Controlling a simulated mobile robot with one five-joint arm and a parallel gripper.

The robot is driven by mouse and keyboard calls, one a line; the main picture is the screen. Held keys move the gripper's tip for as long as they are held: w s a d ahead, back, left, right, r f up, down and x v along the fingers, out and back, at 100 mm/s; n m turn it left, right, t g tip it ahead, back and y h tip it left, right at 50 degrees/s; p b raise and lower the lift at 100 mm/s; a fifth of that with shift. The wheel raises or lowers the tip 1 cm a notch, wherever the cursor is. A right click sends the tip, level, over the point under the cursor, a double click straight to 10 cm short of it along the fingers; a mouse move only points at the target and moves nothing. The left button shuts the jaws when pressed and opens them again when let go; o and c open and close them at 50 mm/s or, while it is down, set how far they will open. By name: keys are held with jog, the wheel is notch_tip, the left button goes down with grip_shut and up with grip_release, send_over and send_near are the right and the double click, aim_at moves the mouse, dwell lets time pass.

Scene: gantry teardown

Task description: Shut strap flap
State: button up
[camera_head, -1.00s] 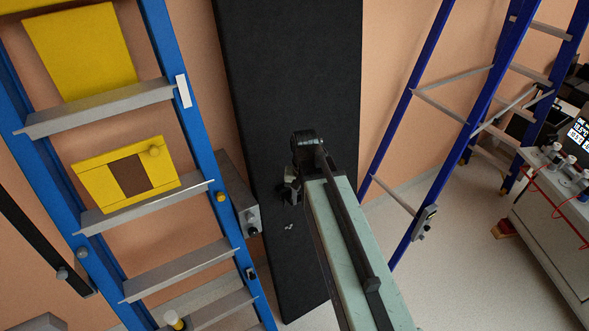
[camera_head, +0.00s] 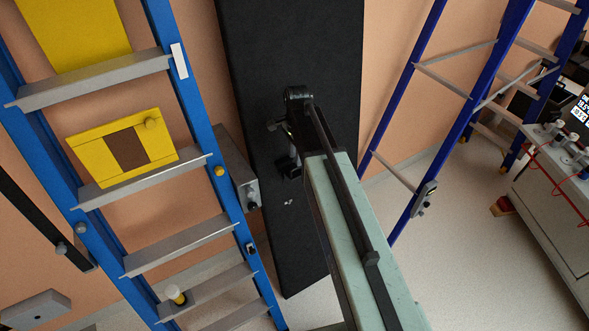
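No part is plainly recognisable as the strap flap. My arm reaches up from the bottom right. My gripper (camera_head: 281,150) is at its far end, in front of the tall black panel (camera_head: 295,45) and right of the yellow panel, well apart from it. The gripper is small, dark against black and partly hidden by my arm, so its opening is unclear.
The blue ladder (camera_head: 188,95) with grey rungs stands at left, a grey box (camera_head: 236,170) beside its rail. Another blue ladder (camera_head: 471,110) stands at right, near a grey cabinet (camera_head: 555,200) with red cables. Pale floor (camera_head: 455,255) is clear between them.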

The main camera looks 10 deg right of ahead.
aim_at(296, 168)
notch_tip(296, 168, down, 5)
jog(key=b, duration=0.3)
jog(key=shift+r, duration=0.25)
grip_shut()
dwell(1.0)
